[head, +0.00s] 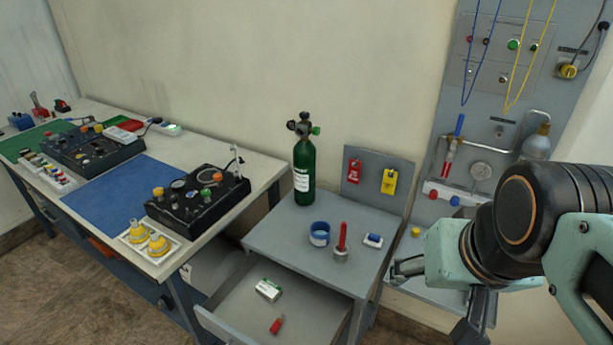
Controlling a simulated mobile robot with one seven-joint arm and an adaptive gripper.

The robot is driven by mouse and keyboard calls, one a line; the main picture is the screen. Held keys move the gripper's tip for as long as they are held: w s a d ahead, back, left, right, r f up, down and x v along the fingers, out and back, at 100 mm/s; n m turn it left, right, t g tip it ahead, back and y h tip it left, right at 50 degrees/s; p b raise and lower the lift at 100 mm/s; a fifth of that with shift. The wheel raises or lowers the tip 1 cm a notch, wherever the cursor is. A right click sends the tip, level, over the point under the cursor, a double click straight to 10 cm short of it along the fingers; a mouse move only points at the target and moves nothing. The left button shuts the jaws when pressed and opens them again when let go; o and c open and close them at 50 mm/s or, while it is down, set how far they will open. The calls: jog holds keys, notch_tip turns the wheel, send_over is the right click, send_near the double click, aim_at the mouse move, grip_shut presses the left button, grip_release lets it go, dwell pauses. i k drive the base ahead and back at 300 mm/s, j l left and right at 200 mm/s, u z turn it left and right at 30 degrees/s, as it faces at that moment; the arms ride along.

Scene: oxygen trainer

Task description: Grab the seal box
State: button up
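A small white box with a green end (268,289), which looks like the seal box, lies in the open grey drawer (222,326) under the bench. Its label is too small to read. My gripper (405,268) is at the right, in front of the right edge of the grey bench. It is well to the right of the box and apart from it. Its dark fingers show only small and partly, so I cannot tell how far they are open. I see nothing held in it.
A red object (277,325) lies in the drawer near the box. The grey bench (275,238) above carries a green cylinder (304,170), a blue roll (319,234), a red tool in a holder (341,240) and a small white-and-blue item (373,240). A long worktable (262,176) stands left.

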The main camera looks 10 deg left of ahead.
aim_at(266, 289)
jog(key=u, duration=1)
jog(key=i+j+z, duration=0.15)
jog(key=j+z, duration=0.1)
jog(key=j, duration=0.25)
jog(key=i, duration=0.4)
